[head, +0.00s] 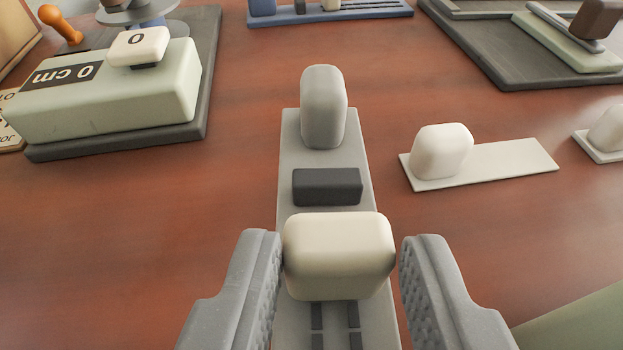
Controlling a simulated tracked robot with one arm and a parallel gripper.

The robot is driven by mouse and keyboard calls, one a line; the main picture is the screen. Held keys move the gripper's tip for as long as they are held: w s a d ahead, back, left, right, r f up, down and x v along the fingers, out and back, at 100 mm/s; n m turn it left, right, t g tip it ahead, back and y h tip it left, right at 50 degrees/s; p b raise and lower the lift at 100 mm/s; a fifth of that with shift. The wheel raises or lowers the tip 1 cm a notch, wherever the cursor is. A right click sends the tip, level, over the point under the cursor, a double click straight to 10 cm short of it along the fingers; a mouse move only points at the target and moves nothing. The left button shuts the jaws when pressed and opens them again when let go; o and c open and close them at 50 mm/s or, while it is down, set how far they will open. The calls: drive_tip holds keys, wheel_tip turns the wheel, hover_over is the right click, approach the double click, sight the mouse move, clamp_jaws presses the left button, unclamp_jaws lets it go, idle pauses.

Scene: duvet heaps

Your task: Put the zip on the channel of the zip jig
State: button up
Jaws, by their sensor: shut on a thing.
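My gripper (340,262) is around a cream rounded block (338,245), which may be the zip or its grip. The left finger meets the block's side; a thin gap shows by the right finger. The block is over a long grey plate (290,165), which looks like the zip jig. The plate carries a grey upright knob (323,105) at its far end and a dark bar (327,187) before the block. Two dark parallel lines (335,318), perhaps the channel, run on the near side of the block. I cannot tell if the block touches the plate; its underside is hidden.
A pale green box marked "0 cm" (150,95) stands on a dark base at left. A white plate with a cream knob (440,150) lies at right. A blue plate (350,12) and a dark tray (510,78) are at the back.

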sight(326, 298)
drive_tip(key=shift+w+f, duration=0.1)
drive_tip(key=shift+w, duration=1)
wheel_tip(326, 298, down, 4)
drive_tip(key=shift+r+b, duration=0.2)
drive_tip(key=shift+b, duration=0.95)
drive_tip(key=o, duration=1.1)
drive_tip(key=shift+r, duration=0.1)
drive_tip(key=p+v, duration=0.3)
drive_tip(key=v, duration=0.9)
